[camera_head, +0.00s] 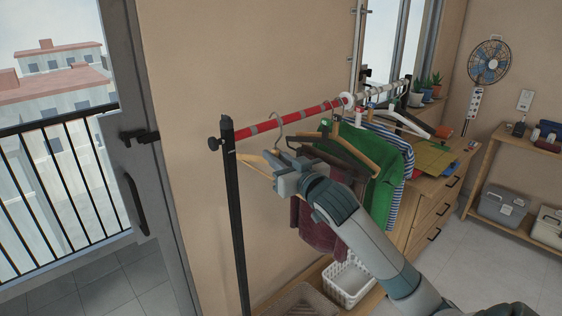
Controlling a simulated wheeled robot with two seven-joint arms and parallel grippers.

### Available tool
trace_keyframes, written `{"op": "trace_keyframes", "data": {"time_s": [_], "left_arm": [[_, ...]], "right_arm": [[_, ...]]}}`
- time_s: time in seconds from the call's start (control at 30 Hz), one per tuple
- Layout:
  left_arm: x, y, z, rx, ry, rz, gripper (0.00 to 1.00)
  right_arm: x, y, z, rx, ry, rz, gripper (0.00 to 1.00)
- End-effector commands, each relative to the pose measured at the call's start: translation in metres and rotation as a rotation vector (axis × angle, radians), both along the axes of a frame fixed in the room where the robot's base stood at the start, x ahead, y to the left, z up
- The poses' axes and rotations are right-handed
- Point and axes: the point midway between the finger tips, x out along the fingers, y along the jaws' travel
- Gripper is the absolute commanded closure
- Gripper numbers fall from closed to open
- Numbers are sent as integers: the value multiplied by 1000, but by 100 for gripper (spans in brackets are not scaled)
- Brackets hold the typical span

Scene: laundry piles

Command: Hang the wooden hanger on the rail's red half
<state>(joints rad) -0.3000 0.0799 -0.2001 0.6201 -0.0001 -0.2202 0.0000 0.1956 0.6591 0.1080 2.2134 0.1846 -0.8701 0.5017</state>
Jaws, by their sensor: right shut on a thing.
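The rail's red half (306,114) runs from the black post at left to about the middle of the rail, with grey bands on it. The wooden hanger (256,161) is light wood with a metal hook (277,124). My right gripper (286,176) is shut on the hanger, below the red half. The hook overlaps the red half in the picture; I cannot tell whether it goes around the rail or rests on it. Part of the hanger is hidden behind my gripper. My left gripper is not in view.
Close to the right hang a maroon garment (312,222), a green shirt (388,160) and a striped shirt (402,182). A black post (236,220) holds the rail's left end. A white basket (348,283) stands below. A wooden dresser (432,212) is behind the clothes.

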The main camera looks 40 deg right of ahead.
Motion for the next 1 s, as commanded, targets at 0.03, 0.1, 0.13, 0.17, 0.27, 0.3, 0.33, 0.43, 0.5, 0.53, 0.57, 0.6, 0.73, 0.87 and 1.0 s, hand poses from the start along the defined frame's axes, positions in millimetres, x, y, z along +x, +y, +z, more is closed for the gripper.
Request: {"op": "trace_keyframes", "data": {"time_s": [0.03, 0.1, 0.13, 0.17, 0.27, 0.3, 0.33, 0.43, 0.5, 0.53, 0.57, 0.6, 0.73, 0.87, 1.0], "left_arm": [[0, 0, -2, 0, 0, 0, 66], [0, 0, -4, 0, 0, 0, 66], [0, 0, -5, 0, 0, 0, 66], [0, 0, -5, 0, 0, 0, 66], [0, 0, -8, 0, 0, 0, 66], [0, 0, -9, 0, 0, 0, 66], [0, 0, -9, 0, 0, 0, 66], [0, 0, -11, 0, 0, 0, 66], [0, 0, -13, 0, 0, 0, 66], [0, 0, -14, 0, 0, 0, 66], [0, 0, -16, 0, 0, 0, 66], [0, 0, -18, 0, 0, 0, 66], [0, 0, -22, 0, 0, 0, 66], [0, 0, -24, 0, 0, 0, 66], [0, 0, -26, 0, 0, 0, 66]], "right_arm": [[4, 0, -1, 0, -1, 0, 100], [9, 0, -1, 1, -1, 0, 100], [11, 1, 0, 1, -2, 0, 100], [14, 1, 0, 1, -2, 0, 100], [21, 2, -1, 0, -1, 0, 100], [24, 2, -1, 1, -1, 0, 100], [26, 2, -1, 1, -1, 0, 100], [34, 3, -1, 1, -1, 0, 100], [39, 3, -1, 0, -1, 0, 100], [40, 3, -3, 1, 0, 0, 100], [39, 3, -7, 1, 1, 0, 100], [39, 3, -10, 1, 1, 0, 100], [39, 3, -18, 1, 2, 0, 100], [39, 3, -24, 1, 1, 0, 100], [39, 3, -26, 0, 0, 0, 100]]}}
